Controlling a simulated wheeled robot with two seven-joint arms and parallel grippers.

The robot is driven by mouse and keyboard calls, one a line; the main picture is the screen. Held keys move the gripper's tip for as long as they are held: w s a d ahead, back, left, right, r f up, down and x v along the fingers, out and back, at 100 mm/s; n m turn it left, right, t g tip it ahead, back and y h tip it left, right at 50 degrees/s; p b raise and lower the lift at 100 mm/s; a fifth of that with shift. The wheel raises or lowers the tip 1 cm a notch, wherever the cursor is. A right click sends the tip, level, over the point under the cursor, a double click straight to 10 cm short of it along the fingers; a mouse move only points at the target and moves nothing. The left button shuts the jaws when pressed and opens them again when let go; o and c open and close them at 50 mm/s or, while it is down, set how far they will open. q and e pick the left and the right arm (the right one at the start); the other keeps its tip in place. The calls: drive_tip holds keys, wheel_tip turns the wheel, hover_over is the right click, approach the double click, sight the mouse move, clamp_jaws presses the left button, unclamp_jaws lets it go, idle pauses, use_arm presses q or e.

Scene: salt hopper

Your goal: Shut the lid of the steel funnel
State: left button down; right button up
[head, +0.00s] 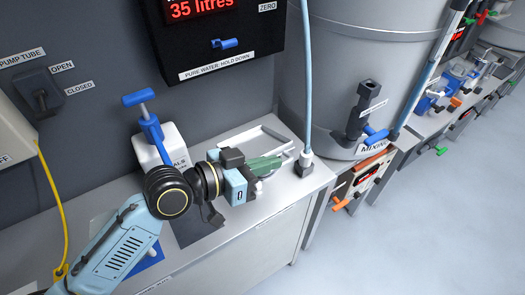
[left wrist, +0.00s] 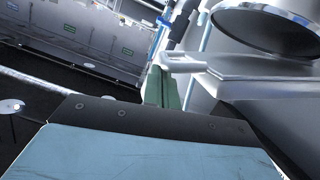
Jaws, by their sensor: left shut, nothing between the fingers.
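The steel funnel cannot be picked out with certainty. In the left wrist view, a dark round disc with a shiny rim (left wrist: 265,28) shows at the upper right, possibly the funnel's lid or mouth. A pale slab with a loop-like end (left wrist: 182,62) lies below it, close to my fingertips. My left gripper (head: 280,163), with green fingers, is shut and empty over the right part of the bench; it also shows in the left wrist view (left wrist: 158,80). Whether it touches the pale piece I cannot tell. My right gripper is not in view.
The bench (head: 262,222) has bare top in front of my gripper. A white container with a blue T-handle (head: 147,120) stands behind my wrist. A pale blue hose (head: 306,90) rises at the bench's right end, beside a large grey tank (head: 350,60). A black display box (head: 215,35) hangs above.

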use_arm(q)
wheel_tip(320, 180, down, 7)
drive_tip(key=s+d+m+t+y+b, duration=0.1)
drive_tip(key=m+b, duration=0.1)
drive_tip(key=m, duration=0.1)
drive_tip(key=shift+s+d, duration=0.15)
drive_tip(key=shift+s, duration=0.2)
wheel_tip(320, 180, up, 5)
drive_tip(key=p, duration=0.5)
drive_tip(key=f+b+v, duration=0.1)
drive_tip(key=v, duration=0.8)
drive_tip(key=shift+s, duration=0.65)
